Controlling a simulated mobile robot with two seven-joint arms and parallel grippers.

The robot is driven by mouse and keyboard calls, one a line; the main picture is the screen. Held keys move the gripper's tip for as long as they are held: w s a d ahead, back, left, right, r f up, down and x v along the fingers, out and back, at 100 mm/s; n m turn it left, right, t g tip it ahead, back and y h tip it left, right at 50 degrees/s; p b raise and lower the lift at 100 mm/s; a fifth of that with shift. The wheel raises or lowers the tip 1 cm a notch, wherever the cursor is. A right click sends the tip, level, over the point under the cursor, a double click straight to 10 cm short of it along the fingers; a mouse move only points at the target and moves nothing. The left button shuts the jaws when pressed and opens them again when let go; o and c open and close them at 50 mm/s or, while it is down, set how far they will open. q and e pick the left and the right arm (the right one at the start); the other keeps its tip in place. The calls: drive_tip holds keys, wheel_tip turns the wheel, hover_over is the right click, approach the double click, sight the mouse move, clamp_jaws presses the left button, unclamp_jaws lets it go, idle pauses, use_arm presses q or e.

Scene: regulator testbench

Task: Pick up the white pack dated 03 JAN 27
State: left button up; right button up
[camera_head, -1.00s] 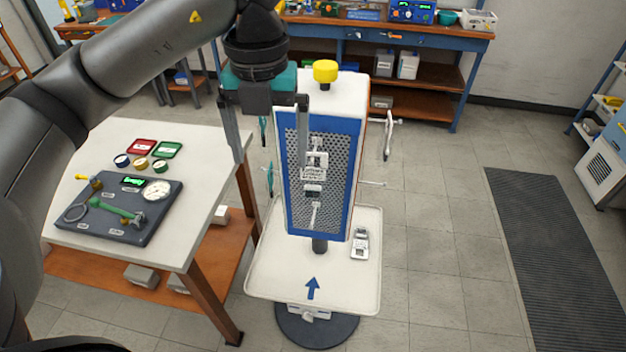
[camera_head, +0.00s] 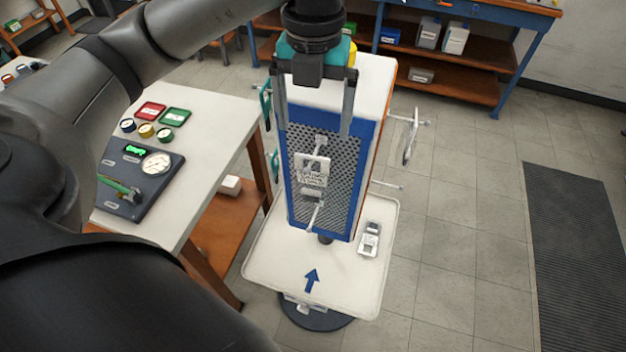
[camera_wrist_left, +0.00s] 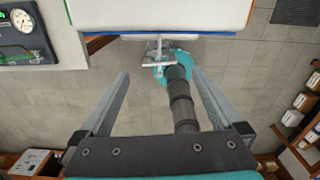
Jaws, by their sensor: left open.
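A white pack (camera_head: 312,170) with dark print hangs on a hook at the front of the blue-framed perforated panel. A second, smaller pale pack (camera_head: 311,193) shows lower on the panel, partly overlapped by the hooks. A third white pack (camera_head: 370,240) lies on the white tray at the panel's right foot. I cannot read a date on any of them. My left gripper (camera_head: 314,130) is open and empty, fingers pointing down in front of the panel's upper part, above the hanging pack. In the left wrist view its spread fingers (camera_wrist_left: 160,88) have nothing gripped between them.
The white tray (camera_head: 268,268) with a blue arrow spreads below the panel. A worktable (camera_head: 215,125) with a gauge board (camera_head: 146,185) stands to the left. Hooks and a ring (camera_head: 409,140) stick out at the panel's right side. Floor on the right is clear beside a dark mat (camera_head: 585,255).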

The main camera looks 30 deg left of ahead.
sight(311, 156)
use_arm(q)
wheel_tip(311, 156, down, 6)
drive_tip(key=shift+f, duration=0.1)
drive_tip(key=f, duration=0.1)
drive_tip(key=f+p, duration=0.1)
drive_tip(key=f, duration=0.2)
drive_tip(key=shift+s+f, duration=0.2)
drive_tip(key=shift+s, duration=0.15)
drive_tip(key=shift+f, duration=0.5)
drive_tip(key=c, duration=1.3)
use_arm(e)
drive_tip(key=shift+w+r, duration=0.65)
